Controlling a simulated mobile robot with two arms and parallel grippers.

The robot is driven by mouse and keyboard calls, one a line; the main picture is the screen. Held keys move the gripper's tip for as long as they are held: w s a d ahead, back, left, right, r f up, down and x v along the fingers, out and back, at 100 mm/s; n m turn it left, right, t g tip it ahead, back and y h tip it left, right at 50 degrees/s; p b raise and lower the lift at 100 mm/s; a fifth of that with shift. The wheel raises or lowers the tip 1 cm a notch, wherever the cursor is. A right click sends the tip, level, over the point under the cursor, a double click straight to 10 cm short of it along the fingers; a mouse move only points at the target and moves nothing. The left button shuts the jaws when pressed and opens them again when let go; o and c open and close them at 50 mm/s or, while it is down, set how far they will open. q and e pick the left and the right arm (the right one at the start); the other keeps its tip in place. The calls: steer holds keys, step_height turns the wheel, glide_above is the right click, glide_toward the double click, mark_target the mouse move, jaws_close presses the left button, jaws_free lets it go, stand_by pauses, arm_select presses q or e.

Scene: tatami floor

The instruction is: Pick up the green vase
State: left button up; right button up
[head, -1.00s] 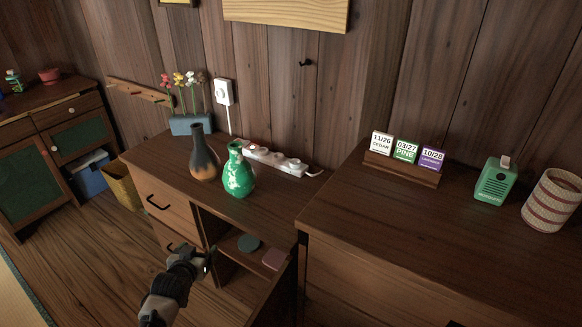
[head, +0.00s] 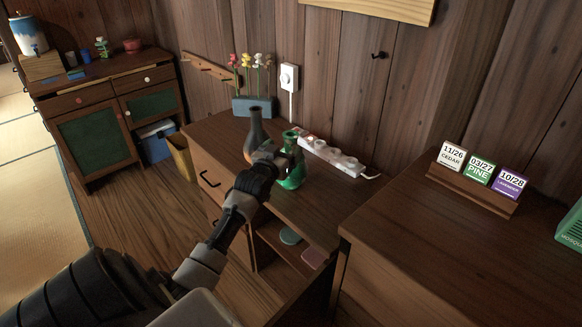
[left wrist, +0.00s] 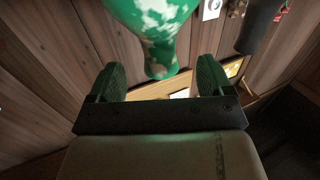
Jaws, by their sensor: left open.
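The green vase (head: 294,181) with pale patches stands upright on the low wooden cabinet, partly hidden behind my left gripper. My left gripper (head: 279,157) is at the vase's near left side in the head view. In the left wrist view the vase (left wrist: 155,28) fills the top middle, its narrow end reaching down between the two fingertips of the open left gripper (left wrist: 160,78). My right gripper is not in view.
A dark vase (head: 256,130) stands close on the left of the green vase. A power strip (head: 333,157) and a blue flower planter (head: 254,106) lie behind. A taller cabinet (head: 430,250) is at the right.

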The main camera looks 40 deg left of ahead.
mark_target(288, 144)
arm_select(q)
steer(key=x, duration=0.3)
steer(key=shift+w, duration=0.2)
steer(key=c, duration=1.4)
steer(key=shift+r, duration=0.1)
jaws_close()
